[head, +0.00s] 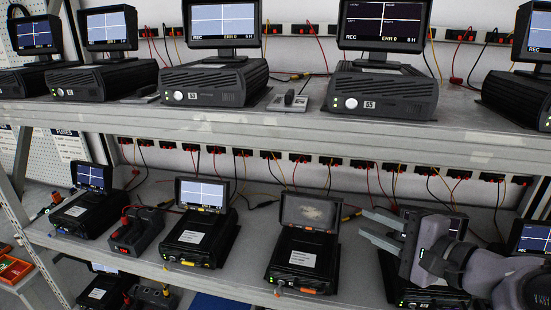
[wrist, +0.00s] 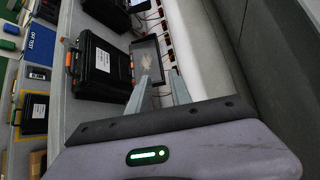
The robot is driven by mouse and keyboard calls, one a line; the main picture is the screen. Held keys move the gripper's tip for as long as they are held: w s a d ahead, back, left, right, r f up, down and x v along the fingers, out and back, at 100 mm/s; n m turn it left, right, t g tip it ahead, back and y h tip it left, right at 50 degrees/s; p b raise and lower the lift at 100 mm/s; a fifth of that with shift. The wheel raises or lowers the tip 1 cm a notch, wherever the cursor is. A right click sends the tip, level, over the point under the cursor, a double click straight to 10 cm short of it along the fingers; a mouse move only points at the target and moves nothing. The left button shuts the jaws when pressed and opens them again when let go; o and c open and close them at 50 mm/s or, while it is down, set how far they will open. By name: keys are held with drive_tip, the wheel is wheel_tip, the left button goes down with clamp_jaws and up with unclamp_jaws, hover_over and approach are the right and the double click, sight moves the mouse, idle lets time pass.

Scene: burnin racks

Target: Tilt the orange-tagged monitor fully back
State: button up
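The orange-tagged unit (head: 300,262) is a black case with a white label and orange tags on the middle shelf. Its monitor (head: 310,212) stands up at the back of the case, with a dull, smudged grey-brown screen. In the wrist view the case (wrist: 92,68) has orange tags at its edge, and the monitor (wrist: 146,58) stands beside it. My gripper (head: 368,226) is open and empty, just right of the monitor, with its fingers pointing left. In the wrist view its fingertips (wrist: 158,77) are close to the monitor's edge; I cannot tell if one touches.
A yellow-tagged unit (head: 200,237) with a lit monitor stands to the left. Another black unit (head: 400,262) stands to the right, partly behind my gripper. The upper shelf (head: 280,124) runs above, carrying several recorders. Red and black cables hang along the back rail.

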sight(311, 198)
drive_tip(key=b+x, duration=0.1)
drive_tip(key=x, duration=1.6)
drive_tip(key=shift+f, duration=0.1)
drive_tip(key=shift+c, duration=0.4)
clamp_jaws()
